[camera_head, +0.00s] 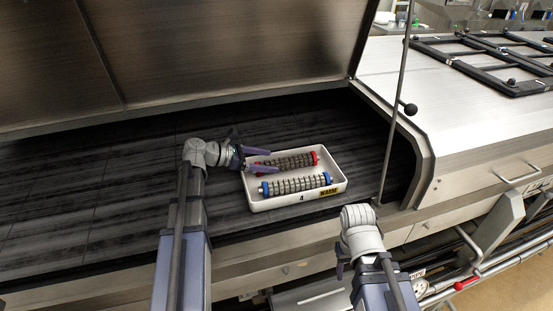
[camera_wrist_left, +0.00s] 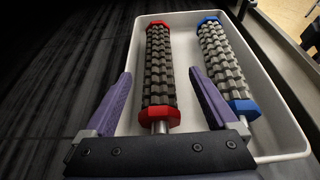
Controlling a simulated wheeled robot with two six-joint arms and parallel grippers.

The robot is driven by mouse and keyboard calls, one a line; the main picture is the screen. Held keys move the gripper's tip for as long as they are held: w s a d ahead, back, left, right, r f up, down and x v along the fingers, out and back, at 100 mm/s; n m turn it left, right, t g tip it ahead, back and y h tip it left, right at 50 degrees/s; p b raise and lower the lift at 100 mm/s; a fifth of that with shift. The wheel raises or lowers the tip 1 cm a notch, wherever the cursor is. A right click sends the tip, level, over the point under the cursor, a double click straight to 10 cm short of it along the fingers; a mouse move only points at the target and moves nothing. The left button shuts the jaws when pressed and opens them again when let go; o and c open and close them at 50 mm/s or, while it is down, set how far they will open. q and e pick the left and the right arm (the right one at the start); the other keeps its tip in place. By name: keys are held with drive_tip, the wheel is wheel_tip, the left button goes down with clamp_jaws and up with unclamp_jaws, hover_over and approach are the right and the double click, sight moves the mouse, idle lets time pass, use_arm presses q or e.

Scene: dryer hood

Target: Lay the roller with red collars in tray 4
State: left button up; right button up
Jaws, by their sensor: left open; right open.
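A white tray (camera_head: 258,206) marked 4 stands on the dark belt under the raised hood. The roller with red collars (camera_head: 290,162) lies in its far half. A roller with blue collars (camera_head: 296,185) lies beside it, nearer the tray's front, with a gap between them. My left gripper (camera_head: 275,161) is open at the left end of the red-collared roller. In the left wrist view its fingers stand apart on either side of this roller (camera_wrist_left: 160,75), with no clear contact. My right gripper (camera_head: 340,268) is open and empty, in front of the machine.
The raised steel hood (camera_head: 210,45) hangs behind the tray. A thin rod with a black knob (camera_head: 410,108) stands right of the tray. The dark belt (camera_head: 80,190) is clear to the left. Black frames (camera_head: 490,65) lie on the steel top at right.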

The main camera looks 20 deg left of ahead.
use_arm(q)
drive_tip(key=p+v, duration=0.2)
drive_tip(key=v, duration=0.5)
drive_tip(key=shift+s+a+r, duration=0.1)
drive_tip(key=shift+s+a, duration=0.05)
drive_tip(key=shift+s, duration=0.05)
